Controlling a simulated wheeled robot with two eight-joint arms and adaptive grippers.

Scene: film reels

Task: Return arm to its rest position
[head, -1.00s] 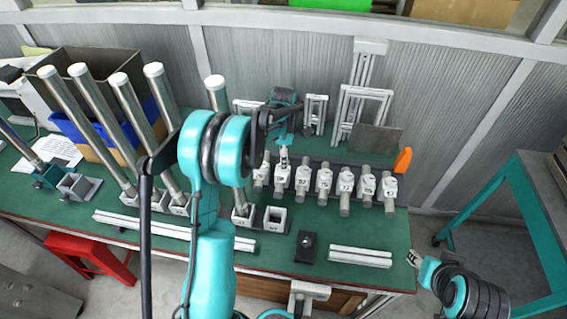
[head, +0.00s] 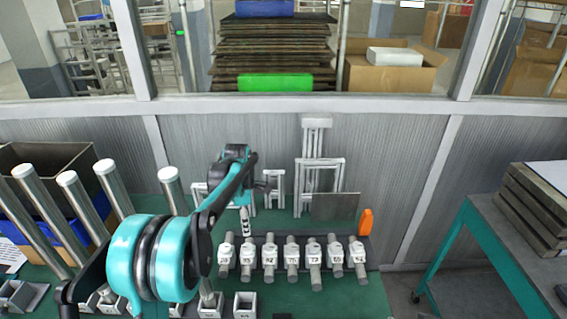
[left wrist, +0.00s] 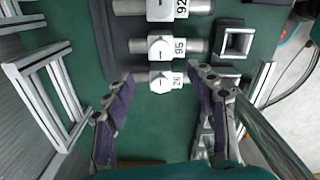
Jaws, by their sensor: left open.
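My left arm (head: 150,255) comes in from the lower left in the head view and reaches over the bench toward the back. My left gripper is open in the left wrist view (left wrist: 162,77), its two fingers spread apart with nothing held between them. Beyond the fingertips lies a row of metal cylinders with white numbered collars, among them one marked 26 (left wrist: 161,79) and one marked 95 (left wrist: 160,47). The same row (head: 292,255) shows in the head view. The fingertips are hard to make out there. My right gripper is not in view.
Tall metal tubes (head: 85,205) stand at the left, beside my arm. Metal frames (head: 318,175) and a grey plate (head: 335,206) stand behind the row. An orange piece (head: 366,222) is at its right end. A teal table (head: 500,235) with stacked slabs stands at the right.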

